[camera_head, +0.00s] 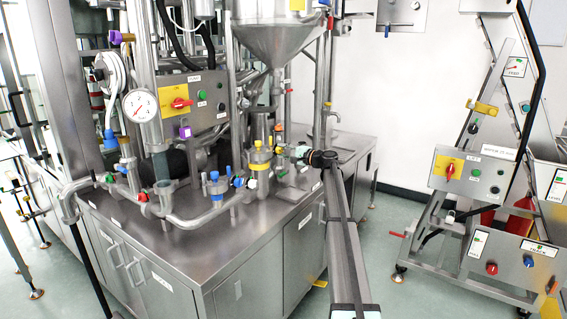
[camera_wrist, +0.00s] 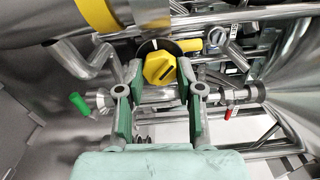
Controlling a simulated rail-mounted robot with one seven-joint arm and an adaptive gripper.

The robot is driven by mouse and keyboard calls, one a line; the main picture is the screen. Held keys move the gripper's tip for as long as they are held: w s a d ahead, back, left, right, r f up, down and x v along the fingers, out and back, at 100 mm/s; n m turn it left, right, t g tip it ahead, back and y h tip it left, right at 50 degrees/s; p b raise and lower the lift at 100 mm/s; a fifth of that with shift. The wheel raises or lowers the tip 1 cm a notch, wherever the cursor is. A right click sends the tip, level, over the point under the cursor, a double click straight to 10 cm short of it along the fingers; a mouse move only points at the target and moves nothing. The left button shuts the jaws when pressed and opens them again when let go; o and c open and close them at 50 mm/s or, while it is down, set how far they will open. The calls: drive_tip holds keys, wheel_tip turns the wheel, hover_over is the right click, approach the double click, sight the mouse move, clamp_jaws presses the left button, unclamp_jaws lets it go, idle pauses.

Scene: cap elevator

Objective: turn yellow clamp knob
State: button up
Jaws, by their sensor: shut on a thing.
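In the wrist view, the yellow clamp knob (camera_wrist: 159,69) sits on a dark round disc below a large metal pipe. A yellow clamp band (camera_wrist: 97,13) wraps that pipe at the upper left. My gripper (camera_wrist: 160,84) has its two green-padded fingers on either side of the knob, and it is shut on the knob. In the head view, my arm reaches in from the lower right and my gripper (camera_head: 297,153) is beside the pipework. The yellow clamp (camera_head: 260,157) shows just left of it. I cannot clearly make out the knob there.
A green-handled valve (camera_wrist: 80,104) lies left of my fingers and a red-handled one (camera_wrist: 228,112) right of them. Blue knobs (camera_head: 215,185) stand left of the clamp. A steel hopper (camera_head: 272,35) hangs above. The cabinet's front top (camera_head: 200,240) is clear.

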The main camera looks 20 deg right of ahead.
drive_tip(key=shift+n+b, duration=4.9)
drive_tip(key=shift+b, duration=0.95)
drive_tip(key=o, duration=0.9)
drive_tip(key=v, duration=1.2)
